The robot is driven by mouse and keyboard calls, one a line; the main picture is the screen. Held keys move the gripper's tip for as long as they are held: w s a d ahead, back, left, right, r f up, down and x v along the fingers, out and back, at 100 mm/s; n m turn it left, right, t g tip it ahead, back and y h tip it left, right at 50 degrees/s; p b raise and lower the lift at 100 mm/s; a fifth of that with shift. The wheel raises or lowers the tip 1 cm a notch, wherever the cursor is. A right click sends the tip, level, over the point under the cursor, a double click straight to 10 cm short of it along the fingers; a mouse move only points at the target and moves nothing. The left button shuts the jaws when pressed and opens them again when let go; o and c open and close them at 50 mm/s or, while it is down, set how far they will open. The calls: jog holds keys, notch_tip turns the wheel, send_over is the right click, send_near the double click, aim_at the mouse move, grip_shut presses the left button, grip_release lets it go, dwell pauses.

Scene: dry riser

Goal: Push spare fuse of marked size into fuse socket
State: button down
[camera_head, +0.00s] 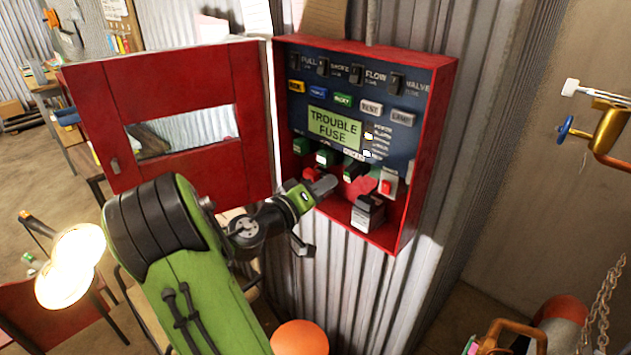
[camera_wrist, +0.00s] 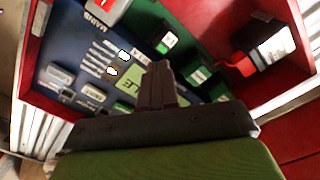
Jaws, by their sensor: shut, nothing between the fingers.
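The red cabinet (camera_head: 430,110) stands open, its display reading "TROUBLE FUSE" (camera_head: 334,128). Below its dark blue panel is a row of small black-and-green blocks; one is the dark block (camera_head: 355,170), and similar blocks (camera_wrist: 167,42) show in the wrist view. I cannot tell which is the fuse socket or a spare fuse, and no size mark is readable. A small red piece (camera_head: 309,173) sits just above my gripper (camera_head: 326,185). My gripper is shut and empty, its fingers (camera_wrist: 156,70) together in front of the panel in the wrist view and hiding part of it.
The red door (camera_head: 85,115) with a window is swung open to the left. A black block with a white label (camera_head: 367,212) stands on the cabinet floor, right of my gripper. A red switch on a white plate (camera_head: 387,186) is beside it. A brass valve (camera_head: 607,130) is far right.

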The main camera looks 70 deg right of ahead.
aim_at(346, 172)
jog(key=shift+p+x, duration=0.55)
jog(key=shift+x, duration=1.35)
jog(key=shift+x, duration=1)
jog(key=shift+b+v, duration=0.65)
jog(key=shift+v, duration=0.55)
jog(key=shift+w+a, duration=0.1)
jog(key=shift+a, duration=0.25)
jog(key=v, duration=1.5)
jog(key=shift+w+a+b, duration=0.2)
jog(key=shift+a+b, duration=0.1)
